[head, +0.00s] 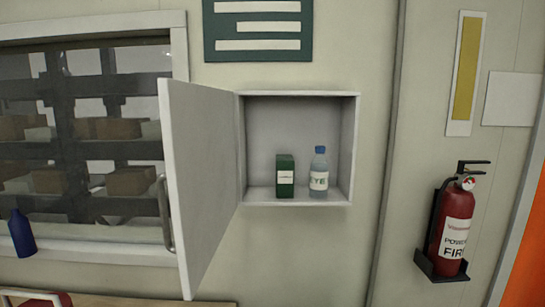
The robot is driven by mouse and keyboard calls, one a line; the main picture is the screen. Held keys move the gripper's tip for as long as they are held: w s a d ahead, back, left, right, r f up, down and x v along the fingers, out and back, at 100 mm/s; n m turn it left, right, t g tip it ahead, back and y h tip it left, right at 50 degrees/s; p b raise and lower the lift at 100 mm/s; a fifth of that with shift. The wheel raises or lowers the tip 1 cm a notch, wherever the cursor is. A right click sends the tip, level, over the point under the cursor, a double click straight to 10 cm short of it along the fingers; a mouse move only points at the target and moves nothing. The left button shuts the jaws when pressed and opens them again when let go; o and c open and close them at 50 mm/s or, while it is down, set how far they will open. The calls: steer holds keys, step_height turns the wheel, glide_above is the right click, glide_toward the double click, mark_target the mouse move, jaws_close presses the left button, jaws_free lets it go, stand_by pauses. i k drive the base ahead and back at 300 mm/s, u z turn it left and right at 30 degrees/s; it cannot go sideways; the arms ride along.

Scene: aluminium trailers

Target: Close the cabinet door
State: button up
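A white wall cabinet (351,150) hangs in the middle of the head view with its front open. Its white door (205,180) is hinged on the left side and stands swung wide out toward me. A metal handle (165,213) shows at the door's left edge, on its outer side. Inside on the cabinet floor stand a green box (285,177) with a white label and, to its right, a clear bottle (319,172) with a blue cap. My gripper is not in view.
A window (90,130) with shelves of boxes behind it lies left of the door. A blue bottle (21,233) stands at the far left. A red fire extinguisher (456,225) hangs on the right. A green sign (258,30) is above the cabinet. The wall below it is bare.

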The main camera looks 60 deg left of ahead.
mark_target(198, 121)
steer(key=z, duration=0.15)
steer(key=k, duration=1)
steer(key=u, duration=5.3)
steer(key=k, duration=0.75)
steer(key=z, duration=1.8)
steer(key=i, duration=0.5)
steer(key=u, duration=0.05)
